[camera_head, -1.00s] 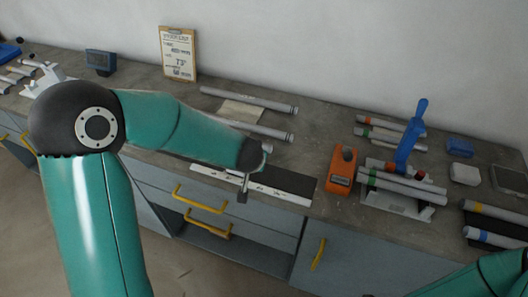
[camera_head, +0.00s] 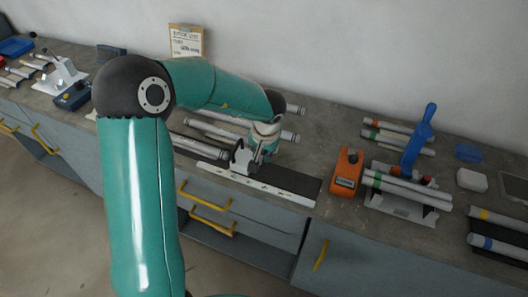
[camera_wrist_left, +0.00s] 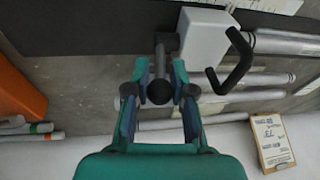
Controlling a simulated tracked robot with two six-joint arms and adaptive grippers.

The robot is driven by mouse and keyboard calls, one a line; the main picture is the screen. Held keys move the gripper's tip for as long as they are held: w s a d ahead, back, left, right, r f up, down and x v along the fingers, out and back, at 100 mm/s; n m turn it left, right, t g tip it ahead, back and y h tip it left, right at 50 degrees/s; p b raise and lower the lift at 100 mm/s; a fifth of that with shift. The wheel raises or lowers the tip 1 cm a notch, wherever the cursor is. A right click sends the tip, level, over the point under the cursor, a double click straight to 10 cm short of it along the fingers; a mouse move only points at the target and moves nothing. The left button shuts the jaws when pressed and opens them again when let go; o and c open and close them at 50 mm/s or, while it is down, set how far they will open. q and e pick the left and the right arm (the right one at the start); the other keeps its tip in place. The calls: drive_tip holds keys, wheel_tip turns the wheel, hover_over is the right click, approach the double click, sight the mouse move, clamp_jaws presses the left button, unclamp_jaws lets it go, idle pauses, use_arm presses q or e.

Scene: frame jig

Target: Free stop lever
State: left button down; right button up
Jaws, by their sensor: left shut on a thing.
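The stop lever (camera_wrist_left: 159,92), dark with a round knob end, lies between the fingers of my left gripper (camera_wrist_left: 160,72) in the left wrist view. The gripper is shut on it. The lever joins a pale stop block (camera_wrist_left: 203,36), which has a bent black handle (camera_wrist_left: 236,62) on its other side. In the head view my left gripper (camera_head: 262,152) is at the stop block (camera_head: 240,157), on the white scale strip (camera_head: 262,186) along the bench front. The lever is too small to make out there. My right gripper is out of view.
A black mat (camera_head: 296,181) lies behind the strip. An orange device (camera_head: 346,172) stands to its right. Further right, a stand with a blue lever (camera_head: 418,138) holds several tubes. More grey tubes lie behind my left gripper. A clipboard (camera_head: 187,42) leans on the wall.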

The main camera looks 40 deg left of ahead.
use_arm(q)
drive_tip(key=shift+w, duration=0.1)
drive_tip(key=c, duration=1.2)
unclamp_jaws()
drive_tip(key=shift+d, duration=0.1)
drive_tip(key=shift+r, duration=0.1)
drive_tip(key=v, duration=1.1)
drive_tip(key=shift+d+r, duration=0.1)
drive_tip(key=shift+r, duration=0.25)
